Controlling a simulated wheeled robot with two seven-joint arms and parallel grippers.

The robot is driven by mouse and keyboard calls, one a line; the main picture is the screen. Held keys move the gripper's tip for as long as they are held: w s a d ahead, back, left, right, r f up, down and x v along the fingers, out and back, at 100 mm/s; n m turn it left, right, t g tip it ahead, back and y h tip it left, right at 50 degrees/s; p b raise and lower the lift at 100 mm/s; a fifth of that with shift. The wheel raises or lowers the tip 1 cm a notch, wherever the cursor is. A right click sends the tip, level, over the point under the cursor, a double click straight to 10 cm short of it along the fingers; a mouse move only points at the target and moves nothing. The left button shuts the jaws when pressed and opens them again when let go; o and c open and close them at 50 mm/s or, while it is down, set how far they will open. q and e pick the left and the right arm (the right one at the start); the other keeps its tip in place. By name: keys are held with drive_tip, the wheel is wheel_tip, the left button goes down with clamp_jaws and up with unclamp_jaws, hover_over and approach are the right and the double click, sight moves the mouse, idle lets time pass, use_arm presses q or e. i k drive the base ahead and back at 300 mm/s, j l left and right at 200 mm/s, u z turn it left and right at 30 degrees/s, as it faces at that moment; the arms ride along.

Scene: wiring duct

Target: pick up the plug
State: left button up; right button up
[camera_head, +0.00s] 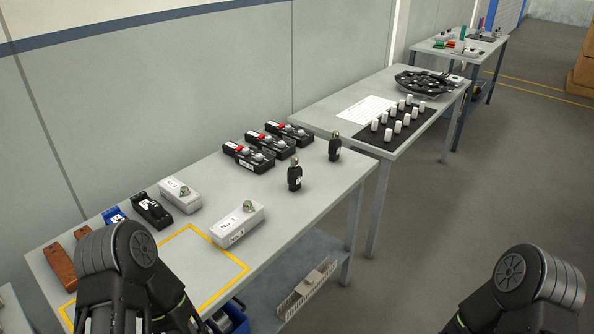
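Two small black upright pieces with metal tops look like plugs. One plug-like piece (295,176) stands near the front edge of the near table. The other plug-like piece (335,149) stands farther back, near the table's right end. I cannot tell which one the task means. Both stand free, with no gripper touching them. My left arm shows at the lower left, in front of the table, and my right arm at the lower right, over the floor. The fingers of both grippers are out of view or hidden.
The near table (285,222) holds white boxes (238,224) (180,194), black units with red parts (272,146), brown blocks (60,265) and a yellow taped outline (226,287). A slotted duct (307,287) lies on the shelf below. Floor at right is clear.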

sight(295, 173)
drive_tip(key=i+l+u, duration=0.1)
drive_tip(key=i+l, duration=0.15)
drive_tip(key=i+l+u, duration=0.1)
drive_tip(key=i+l, duration=0.15)
drive_tip(key=l, duration=0.15)
drive_tip(key=i+l+u, duration=0.1)
drive_tip(key=i+l, duration=0.15)
drive_tip(key=i+l+u, duration=0.1)
drive_tip(key=i+l, duration=0.15)
drive_tip(key=l, duration=0.25)
drive_tip(key=i+l+u, duration=0.1)
drive_tip(key=l, duration=0.3)
drive_tip(key=i+l+u, duration=0.1)
drive_tip(key=i+l, duration=0.2)
drive_tip(key=l, duration=0.1)
